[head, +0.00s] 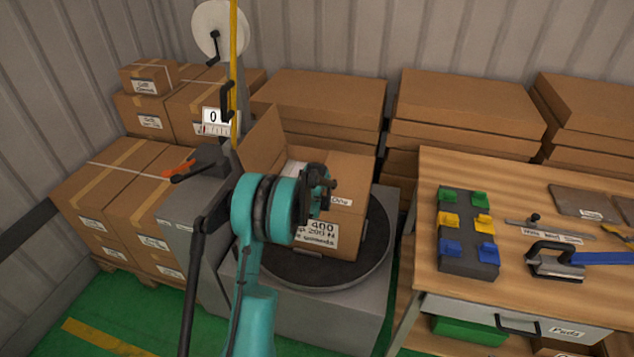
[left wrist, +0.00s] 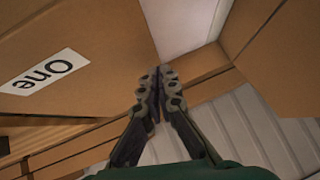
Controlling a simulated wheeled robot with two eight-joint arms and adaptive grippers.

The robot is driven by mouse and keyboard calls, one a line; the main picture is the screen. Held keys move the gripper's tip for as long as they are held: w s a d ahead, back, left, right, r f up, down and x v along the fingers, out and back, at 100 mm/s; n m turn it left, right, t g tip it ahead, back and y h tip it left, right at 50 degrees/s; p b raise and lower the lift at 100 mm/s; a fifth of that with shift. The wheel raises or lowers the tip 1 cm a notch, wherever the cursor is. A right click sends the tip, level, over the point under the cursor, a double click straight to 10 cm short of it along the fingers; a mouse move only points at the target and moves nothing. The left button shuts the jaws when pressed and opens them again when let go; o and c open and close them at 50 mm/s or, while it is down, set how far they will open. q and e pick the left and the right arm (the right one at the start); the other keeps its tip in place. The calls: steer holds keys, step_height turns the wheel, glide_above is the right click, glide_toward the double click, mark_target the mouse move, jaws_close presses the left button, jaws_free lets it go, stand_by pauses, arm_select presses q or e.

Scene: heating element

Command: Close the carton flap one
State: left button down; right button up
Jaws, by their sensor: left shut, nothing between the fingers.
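An open carton (head: 348,235) with a large printed label stands on a dark round turntable (head: 370,255). Its left flap (head: 264,142) stands raised. The flap labelled "One" (head: 350,172) lies on the carton's right side; its exact tilt is hard to tell. In the left wrist view, flap one (left wrist: 95,35) fills the upper left, with another flap (left wrist: 280,60) at the right and a white surface (left wrist: 185,25) between them. My left gripper (head: 325,186) is over the carton, its fingertips (left wrist: 158,75) shut and empty beside flap one; contact is unclear. My right gripper is out of view.
A tape dispenser stand with a yellow strip (head: 234,80) rises left of the carton. Stacked boxes (head: 110,195) stand at the left and flat cartons (head: 325,100) behind. A wooden workbench (head: 510,195) with tools and colored blocks stands close at the right.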

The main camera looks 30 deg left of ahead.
arm_select(q)
step_height(320, 180, up, 3)
steer(key=shift+r+p, duration=0.1)
steer(key=shift+p, duration=0.45)
steer(key=a+p+v, duration=0.1)
steer(key=p+v, duration=0.1)
steer(key=v, duration=0.7)
steer(key=shift+s, duration=0.55)
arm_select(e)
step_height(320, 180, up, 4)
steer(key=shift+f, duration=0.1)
